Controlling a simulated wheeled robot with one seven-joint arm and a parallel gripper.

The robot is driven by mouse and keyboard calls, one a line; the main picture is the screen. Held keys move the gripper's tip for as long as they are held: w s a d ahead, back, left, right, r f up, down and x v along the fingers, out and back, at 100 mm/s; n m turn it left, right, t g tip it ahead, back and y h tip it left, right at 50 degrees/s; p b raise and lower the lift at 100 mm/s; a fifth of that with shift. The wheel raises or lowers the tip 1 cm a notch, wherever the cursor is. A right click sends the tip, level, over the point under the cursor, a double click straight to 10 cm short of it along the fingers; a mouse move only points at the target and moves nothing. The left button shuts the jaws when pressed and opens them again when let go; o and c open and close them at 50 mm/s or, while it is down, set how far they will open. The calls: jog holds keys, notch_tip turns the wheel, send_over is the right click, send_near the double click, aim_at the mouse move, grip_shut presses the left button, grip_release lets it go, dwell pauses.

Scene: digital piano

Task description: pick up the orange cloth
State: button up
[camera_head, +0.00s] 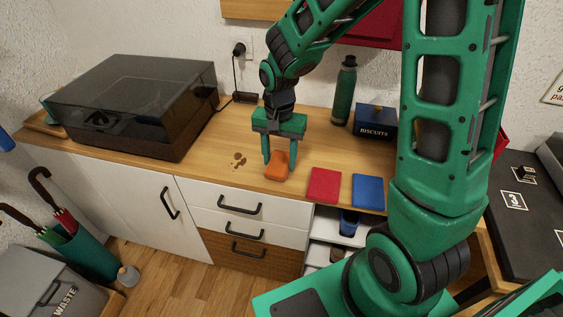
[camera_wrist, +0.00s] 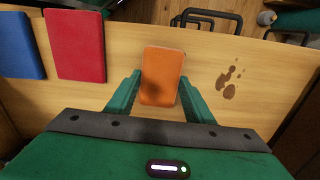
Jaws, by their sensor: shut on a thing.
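The orange cloth (camera_head: 277,166) is a small folded rectangle at the front of the wooden sideboard top, left of a red cloth. My gripper (camera_head: 279,160) points down over it with its fingers at the cloth's sides. In the wrist view the orange cloth (camera_wrist: 161,76) lies between the two green fingers (camera_wrist: 161,92), which are shut on it. In the head view the cloth looks slightly tilted; I cannot tell whether it is clear of the wood.
A red cloth (camera_head: 324,185) and a blue cloth (camera_head: 368,191) lie to the right. Brown stains (camera_head: 238,160) mark the wood to the left. A green bottle (camera_head: 344,91) and a biscuit tin (camera_head: 375,121) stand behind. A dark-lidded turntable (camera_head: 137,105) fills the left end.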

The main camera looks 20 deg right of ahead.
aim_at(279, 163)
jog(key=shift+r, duration=0.15)
jog(key=shift+r, duration=0.25)
jog(key=r, duration=0.3)
jog(key=shift+s+a+r, duration=0.15)
jog(key=shift+s+r, duration=0.05)
jog(key=shift+r, duration=0.2)
jog(key=s+a+r, duration=0.5)
jog(key=s+r, duration=0.1)
jog(key=s, duration=0.3)
jog(key=shift+s+a+r, duration=0.15)
jog(key=shift+s+r, duration=0.1)
jog(key=shift+s, duration=0.15)
jog(key=shift+o, duration=0.5)
